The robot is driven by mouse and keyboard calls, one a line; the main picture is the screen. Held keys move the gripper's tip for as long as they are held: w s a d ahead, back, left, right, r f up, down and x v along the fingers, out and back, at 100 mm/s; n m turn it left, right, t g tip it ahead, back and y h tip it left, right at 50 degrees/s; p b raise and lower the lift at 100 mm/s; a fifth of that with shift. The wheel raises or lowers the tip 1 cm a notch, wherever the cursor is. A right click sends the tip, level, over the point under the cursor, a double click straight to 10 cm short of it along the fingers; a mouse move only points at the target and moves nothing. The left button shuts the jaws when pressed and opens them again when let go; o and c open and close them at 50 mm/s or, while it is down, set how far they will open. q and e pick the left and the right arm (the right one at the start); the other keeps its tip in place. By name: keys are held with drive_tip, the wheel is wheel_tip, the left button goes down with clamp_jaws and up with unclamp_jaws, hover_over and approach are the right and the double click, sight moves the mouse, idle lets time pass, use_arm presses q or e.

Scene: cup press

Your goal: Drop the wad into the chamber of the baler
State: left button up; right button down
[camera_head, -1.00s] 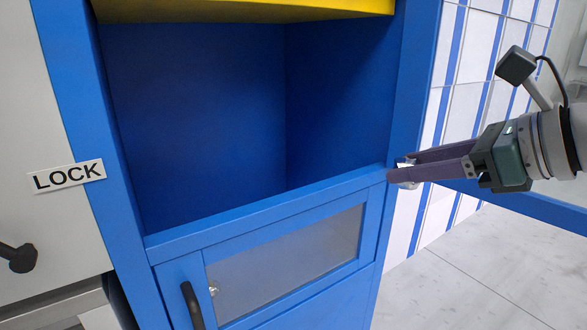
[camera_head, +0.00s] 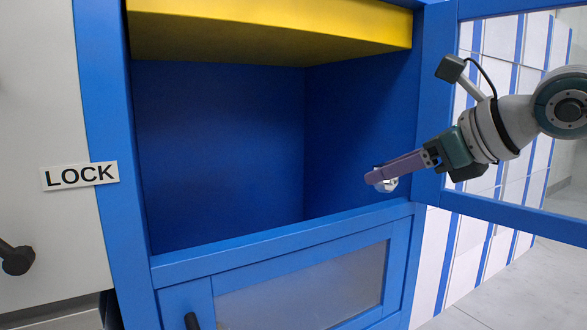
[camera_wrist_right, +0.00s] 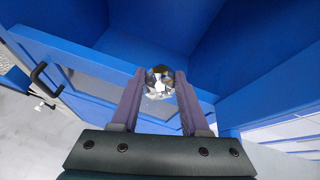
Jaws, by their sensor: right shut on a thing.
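The wad is a small crumpled silvery ball (camera_head: 388,184), held at the fingertips of my right gripper (camera_head: 376,179). It also shows between the two purple fingers in the right wrist view (camera_wrist_right: 159,83). My right gripper is shut on it, in front of the right part of the chamber opening and a little above its lower front edge. The baler (camera_head: 110,215) is blue. Its open chamber (camera_head: 220,150) has dark blue inner walls and looks empty where I can see in; its floor is hidden in the head view. My left gripper is not in view.
A yellow press plate (camera_head: 270,35) hangs across the top of the chamber. A blue framed door with a clear pane (camera_head: 510,215) stands open at the right, behind my arm. Below are a front sill (camera_head: 280,243) and a lower windowed door (camera_head: 310,290). A LOCK label (camera_head: 81,176) is at left.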

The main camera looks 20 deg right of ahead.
drive_tip(key=w, duration=0.2)
drive_tip(key=w+b, duration=0.1)
drive_tip(key=w, duration=0.2)
drive_tip(key=w+a, duration=0.1)
drive_tip(key=w, duration=0.2)
drive_tip(key=shift+w, duration=0.1)
drive_tip(key=w+b, duration=0.5)
drive_tip(key=w, duration=0.2)
drive_tip(key=shift+w+a+b, duration=0.3)
drive_tip(key=shift+c, duration=1.7)
unclamp_jaws()
drive_tip(key=shift+d+r, duration=0.1)
drive_tip(key=p+v, duration=0.2)
drive_tip(key=v, duration=0.7)
drive_tip(key=shift+s, duration=0.4)
